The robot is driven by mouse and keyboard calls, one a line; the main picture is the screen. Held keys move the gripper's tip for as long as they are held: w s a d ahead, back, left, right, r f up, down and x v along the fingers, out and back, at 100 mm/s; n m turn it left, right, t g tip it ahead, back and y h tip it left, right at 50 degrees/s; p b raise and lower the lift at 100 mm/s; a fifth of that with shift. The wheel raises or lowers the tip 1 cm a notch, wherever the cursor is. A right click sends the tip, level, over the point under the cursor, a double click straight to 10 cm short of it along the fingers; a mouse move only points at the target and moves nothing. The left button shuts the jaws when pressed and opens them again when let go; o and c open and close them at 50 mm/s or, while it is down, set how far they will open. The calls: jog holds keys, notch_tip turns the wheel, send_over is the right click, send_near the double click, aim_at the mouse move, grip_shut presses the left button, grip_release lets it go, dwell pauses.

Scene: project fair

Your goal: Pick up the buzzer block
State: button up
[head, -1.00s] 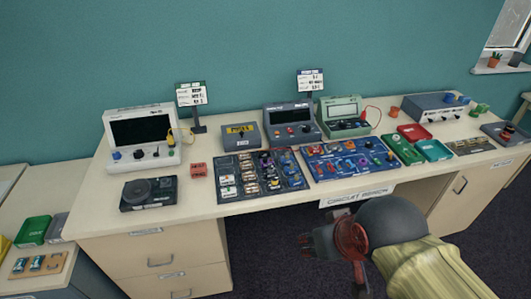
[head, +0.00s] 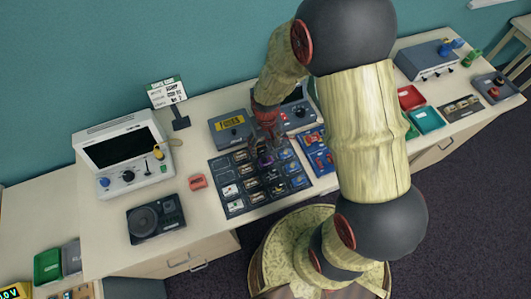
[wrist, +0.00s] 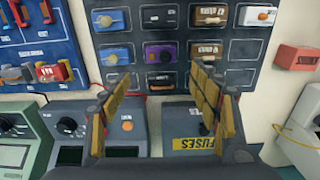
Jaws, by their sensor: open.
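My gripper (head: 264,152) is above the dark compartment tray (head: 236,207) of small blocks. In the wrist view its two yellow-padded fingers (wrist: 160,84) are apart, with nothing held between them. A purple block (wrist: 160,54) with a dark round part lies in a tray cell between and just beyond the fingertips. A dark block (wrist: 161,82) with an orange spot lies in the cell nearer the gripper. I can read no buzzer label, so I cannot tell for sure which block is the buzzer. In the head view my gripper and arm partly hide these cells.
A grey FUSES box (head: 230,128) stands right behind the tray. A red block (head: 197,181) and a black speaker unit (head: 155,217) lie to the left. A blue tray (head: 318,153) of parts adjoins on the right. A white instrument (head: 122,160) stands at the back left.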

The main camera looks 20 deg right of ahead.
aim_at(265, 158)
jog(key=shift+s+f, duration=0.25)
jog(key=shift+f, duration=0.4)
jog(key=f, duration=0.7)
jog(key=shift+w+a+f, duration=0.1)
jog(key=shift+w+f, duration=0.1)
jog(key=shift+c, duration=0.7)
jog(key=c, duration=1.1)
jog(key=shift+r, duration=0.1)
